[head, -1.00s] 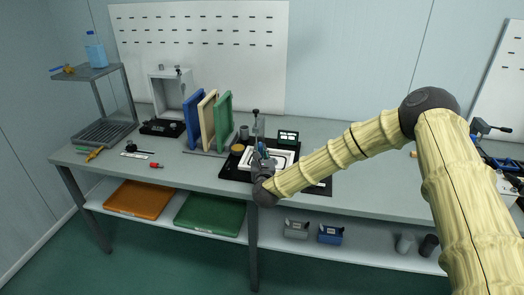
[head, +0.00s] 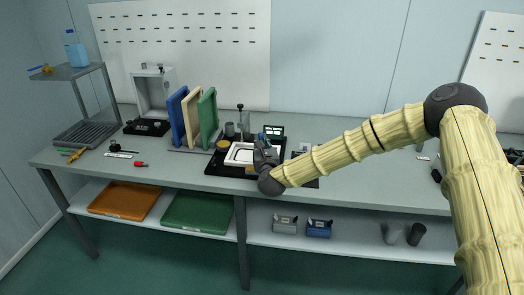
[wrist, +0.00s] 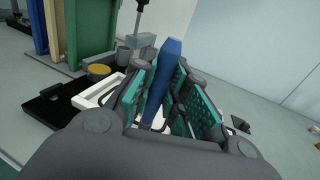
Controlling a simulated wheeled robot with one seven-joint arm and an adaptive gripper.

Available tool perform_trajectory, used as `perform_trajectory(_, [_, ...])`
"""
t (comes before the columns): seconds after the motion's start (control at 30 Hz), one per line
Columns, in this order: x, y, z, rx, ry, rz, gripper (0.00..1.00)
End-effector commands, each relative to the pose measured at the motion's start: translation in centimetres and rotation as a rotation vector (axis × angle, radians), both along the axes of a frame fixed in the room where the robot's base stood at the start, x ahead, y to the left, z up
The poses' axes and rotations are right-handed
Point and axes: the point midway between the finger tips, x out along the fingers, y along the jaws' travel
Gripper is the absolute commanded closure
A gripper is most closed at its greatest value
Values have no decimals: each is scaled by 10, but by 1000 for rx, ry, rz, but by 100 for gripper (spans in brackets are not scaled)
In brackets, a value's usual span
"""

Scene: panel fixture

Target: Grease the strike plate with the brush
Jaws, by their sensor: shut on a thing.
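My gripper (wrist: 165,95) is shut on a blue-handled tool, its tapered handle (wrist: 163,75) standing up between the teal finger pads in the wrist view. This seems to be the brush; its bristle end is hidden by the fingers. In the head view my gripper (head: 264,150) is over the right side of a white rectangular frame (head: 232,153) on a black mat (head: 217,170). Whether the tool touches anything cannot be told. A round yellow-topped pot (head: 222,144) stands at the frame's left. I cannot clearly make out the strike plate.
A grey post fixture (head: 240,122) and a dark green-windowed box (head: 274,131) stand behind the frame. Blue, cream and green panels (head: 207,117) stand in a rack to the left. The bench front (head: 190,177) left of the mat is clear.

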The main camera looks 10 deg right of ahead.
Motion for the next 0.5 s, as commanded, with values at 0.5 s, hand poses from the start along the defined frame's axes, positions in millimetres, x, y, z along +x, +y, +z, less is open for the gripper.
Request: perform_trajectory(0.5, [1, 11, 45, 0, 2, 12, 100])
